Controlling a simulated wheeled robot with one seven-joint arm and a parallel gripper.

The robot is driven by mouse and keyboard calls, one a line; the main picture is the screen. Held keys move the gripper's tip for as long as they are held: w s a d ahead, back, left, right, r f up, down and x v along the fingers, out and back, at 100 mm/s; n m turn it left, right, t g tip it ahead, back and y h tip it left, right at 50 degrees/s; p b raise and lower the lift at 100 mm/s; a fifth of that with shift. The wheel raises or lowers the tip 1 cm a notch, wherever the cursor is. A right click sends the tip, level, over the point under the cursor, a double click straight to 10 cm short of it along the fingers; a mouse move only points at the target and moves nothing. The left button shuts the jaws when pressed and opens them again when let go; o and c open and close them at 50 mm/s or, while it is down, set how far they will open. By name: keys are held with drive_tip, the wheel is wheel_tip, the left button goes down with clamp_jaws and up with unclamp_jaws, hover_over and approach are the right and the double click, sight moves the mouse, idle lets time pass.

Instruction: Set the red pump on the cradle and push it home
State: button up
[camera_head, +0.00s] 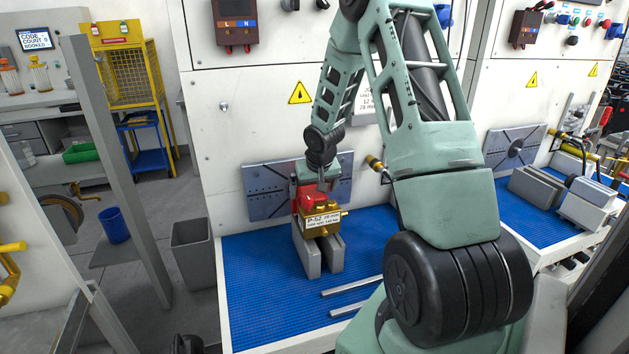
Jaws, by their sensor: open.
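The red pump (313,202) has a brass front part with a white label (322,222) on it. It is on top of the cradle (307,255), two grey upright blocks on the blue mat, in front of the grey slotted plate (266,193) on the white panel. I cannot tell whether the pump touches the plate. My gripper (323,187) points down right at the top of the pump. Its fingers are small and partly lost against the pump. It is open.
Two metal rods (352,290) lie on the blue mat (255,300) right of the cradle. A brass-ended hose fitting (374,163) sticks out from the panel beside my arm. The mat's left front is clear. A grey bin (193,250) stands on the floor at left.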

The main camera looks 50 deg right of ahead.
drive_tip(key=v, duration=1.7)
drive_tip(key=shift+r, duration=0.35)
drive_tip(key=s+a+f+n+y+b, duration=0.1)
drive_tip(key=a+f+n, duration=0.1)
drive_tip(key=a, duration=0.8)
drive_tip(key=s+a+f+n+g+y+b, duration=0.1)
drive_tip(key=a+f+n+b, duration=0.15)
drive_tip(key=a, duration=0.65)
drive_tip(key=s+a+f+n, duration=0.1)
drive_tip(key=a+f+n, duration=0.15)
drive_tip(key=a, duration=0.75)
drive_tip(key=s+a+f+n+g+b, duration=0.2)
drive_tip(key=s+a+n, duration=0.5)
drive_tip(key=s+a, duration=0.7)
drive_tip(key=s+f+b, duration=0.1)
drive_tip(key=s+f, duration=0.1)
drive_tip(key=s, duration=0.1)
drive_tip(key=shift+s+g+y+b, duration=0.3)
drive_tip(key=shift+g+y+b, duration=0.05)
drive_tip(key=shift+g+y, duration=0.05)
